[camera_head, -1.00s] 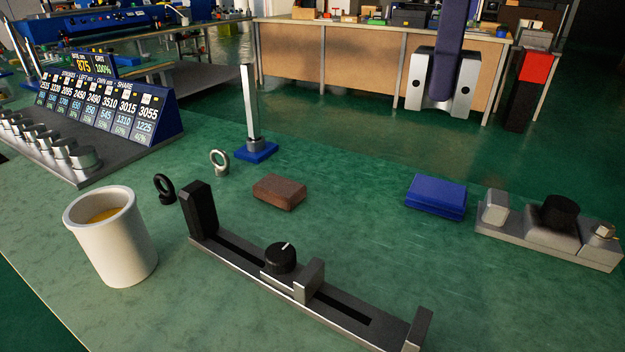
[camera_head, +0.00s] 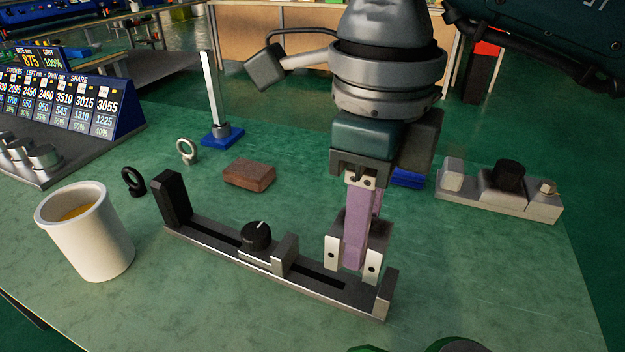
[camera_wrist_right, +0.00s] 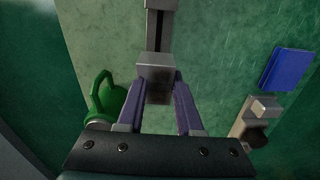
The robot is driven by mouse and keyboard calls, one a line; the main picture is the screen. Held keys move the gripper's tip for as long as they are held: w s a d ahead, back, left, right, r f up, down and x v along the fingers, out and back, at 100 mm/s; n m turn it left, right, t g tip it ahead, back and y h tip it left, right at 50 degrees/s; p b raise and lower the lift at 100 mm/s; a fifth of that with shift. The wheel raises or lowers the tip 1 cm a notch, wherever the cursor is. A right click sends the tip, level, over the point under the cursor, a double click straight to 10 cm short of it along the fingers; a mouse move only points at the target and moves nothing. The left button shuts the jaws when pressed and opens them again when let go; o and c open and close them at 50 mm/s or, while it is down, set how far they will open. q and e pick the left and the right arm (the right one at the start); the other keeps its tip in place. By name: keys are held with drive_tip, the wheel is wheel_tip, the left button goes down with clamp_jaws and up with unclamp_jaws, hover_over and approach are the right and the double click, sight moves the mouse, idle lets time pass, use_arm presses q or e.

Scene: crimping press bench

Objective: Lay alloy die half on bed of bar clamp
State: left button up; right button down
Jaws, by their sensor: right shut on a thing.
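The alloy die half, a grey block with two pale faces that each have a dark hole (camera_head: 372,266), hangs in my right gripper (camera_head: 354,255). The purple fingers are shut on the block; in the right wrist view its top (camera_wrist_right: 155,67) sits between both fingertips (camera_wrist_right: 161,90). The bar clamp (camera_head: 210,238) lies on the bench, with a tall black jaw at left, a black knob on a sliding jaw, and a low grey end stop at right. The block is over the bed's right part, beside the end stop; I cannot tell whether it touches. My left gripper is out of view.
A white mug (camera_head: 90,232) stands left of the clamp. A brown block (camera_head: 249,174), two ring bolts and a blue-based post (camera_head: 222,137) lie behind it. A grey fixture (camera_head: 498,190) stands at right, near a partly hidden blue block (camera_head: 408,178). A green object (camera_wrist_right: 108,98) is near the clamp.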

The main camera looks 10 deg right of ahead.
sight(354, 285)
drive_tip(key=shift+f+b, duration=0.4)
drive_tip(key=shift+f, duration=2)
drive_tip(key=shift+f, duration=0.2)
drive_tip(key=c, duration=0.6)
unclamp_jaws()
drive_tip(key=shift+o, duration=0.2)
drive_tip(key=shift+r, duration=0.1)
